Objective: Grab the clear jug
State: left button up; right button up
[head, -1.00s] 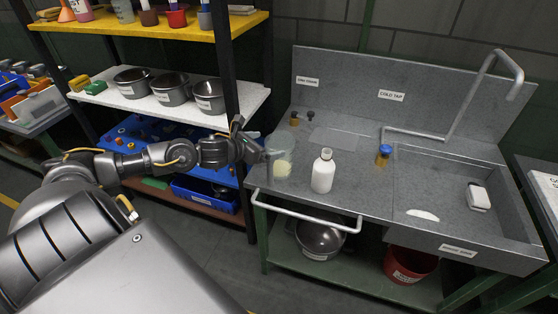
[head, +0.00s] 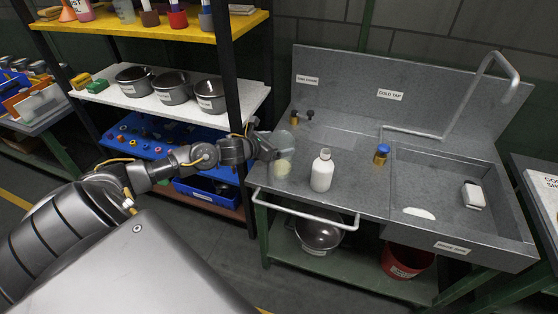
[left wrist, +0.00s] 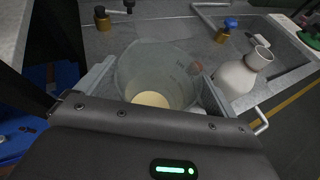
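The clear jug (head: 285,146) stands on the left part of the grey sink counter (head: 352,193), left of the white bottle (head: 321,171). In the left wrist view the see-through jug (left wrist: 155,72) shows a pale yellowish round patch at its bottom. My left gripper (head: 272,152) is at the jug's left side. In the left wrist view my left gripper (left wrist: 160,72) has its fingers spread, one on each side of the jug, with what look like narrow gaps. The jug's near side is partly hidden by the gripper body. My right gripper is not in view.
The white bottle also shows in the left wrist view (left wrist: 238,78), close to the right finger. A grey rail (head: 305,212) runs along the counter's front. A shelf with metal pots (head: 172,88) is left.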

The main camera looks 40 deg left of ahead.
pick_arm(q)
jog(key=c, duration=0.5)
jog(key=shift+r, duration=0.1)
jog(key=shift+c, duration=0.2)
